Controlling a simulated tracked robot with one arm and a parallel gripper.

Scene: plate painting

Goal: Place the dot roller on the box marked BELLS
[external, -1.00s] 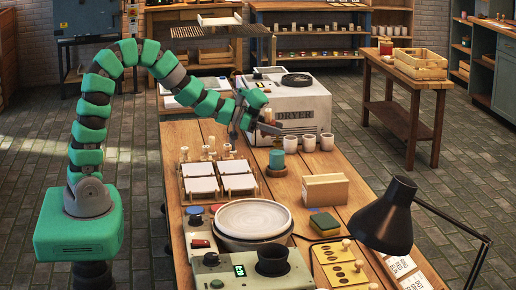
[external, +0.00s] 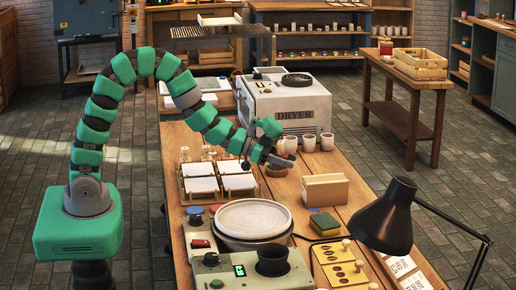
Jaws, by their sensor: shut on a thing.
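My gripper (external: 281,156) is over the far middle of the long table, in front of the dryer, shut on a small pale and dark thing (external: 281,147). Its fingers hide most of that thing, so I cannot tell whether it is the dot roller. A round brown stand (external: 277,171) shows just below my gripper; the teal thing on it is now hidden. I cannot tell whether the gripper touches it. An open tan box (external: 325,189) stands to the right and nearer. No BELLS marking is readable.
A white dryer (external: 288,106) stands behind, with white cups (external: 309,142) beside it. White tile racks (external: 218,184) are left of the gripper. A wheel with a pale plate (external: 252,218), a sponge (external: 324,222) and a black lamp (external: 388,220) stand nearer.

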